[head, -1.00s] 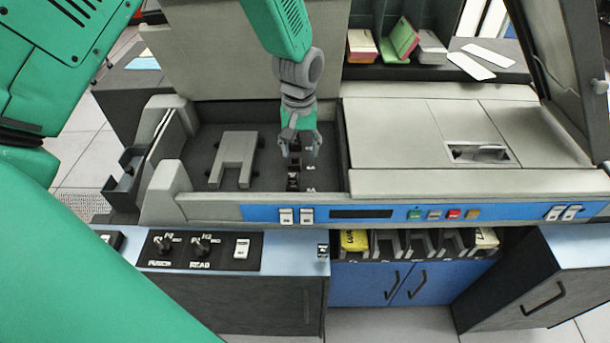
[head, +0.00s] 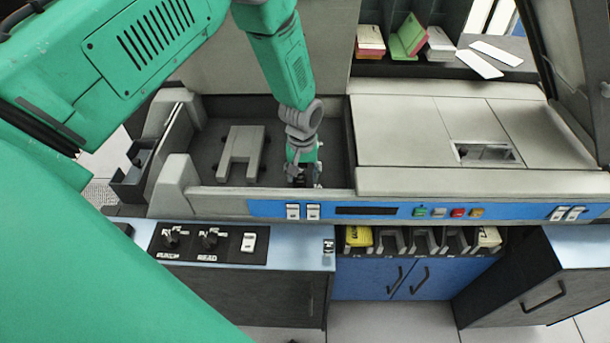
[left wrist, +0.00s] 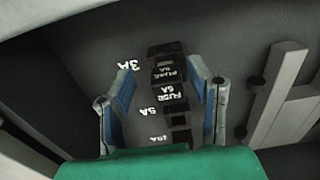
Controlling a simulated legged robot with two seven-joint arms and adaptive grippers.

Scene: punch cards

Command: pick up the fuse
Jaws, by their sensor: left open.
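In the left wrist view, a dark fuse (left wrist: 172,92) with white lettering sits in a column of dark blocks on the floor of the machine's open bay. Another lettered dark block (left wrist: 166,74) adjoins it, farther up the column. White rating labels such as 3A and 5A stand beside them. My left gripper (left wrist: 163,68) is open, its two blue-padded fingers on either side of the column, with a gap on each side. In the head view my left gripper (head: 303,173) reaches down into the bay and mostly hides the fuses. My right gripper is not in view.
The bay's front panel (head: 375,209) with switches and buttons rises in front of the gripper. A grey U-shaped plate (head: 241,150) lies left of it in the bay. The grey machine cover (head: 400,130) bounds the bay on the right.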

